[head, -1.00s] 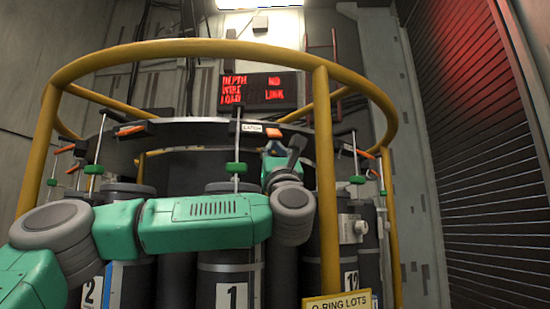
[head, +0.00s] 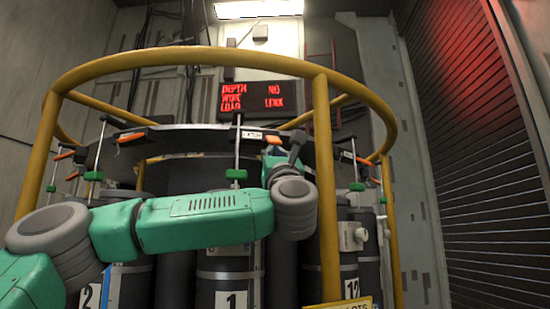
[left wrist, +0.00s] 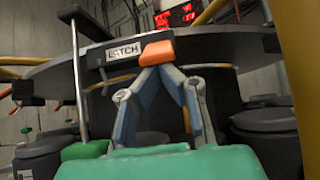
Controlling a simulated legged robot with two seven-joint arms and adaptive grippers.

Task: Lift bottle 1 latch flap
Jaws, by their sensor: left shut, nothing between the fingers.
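Bottle 1 (head: 230,275) is a dark cylinder with a white "1" label, standing in the round rack below my left arm. Above it, on the rack's dark rim, is a black latch housing labelled LATCH (head: 251,135), with an orange flap (head: 273,139) at its right end. The orange flap also shows in the left wrist view (left wrist: 157,53). My left gripper (left wrist: 160,72) is shut and empty, its fingertips meeting just under the flap's lower edge. I cannot tell whether they touch it. In the head view, my wrist partly hides the gripper.
A yellow guard rail (head: 325,180) circles the rack, with an upright post just right of my left wrist. A rod with a green block (head: 236,174) hangs left of the latch. Other bottles stand on both sides. A red-lettered display (head: 258,97) is behind.

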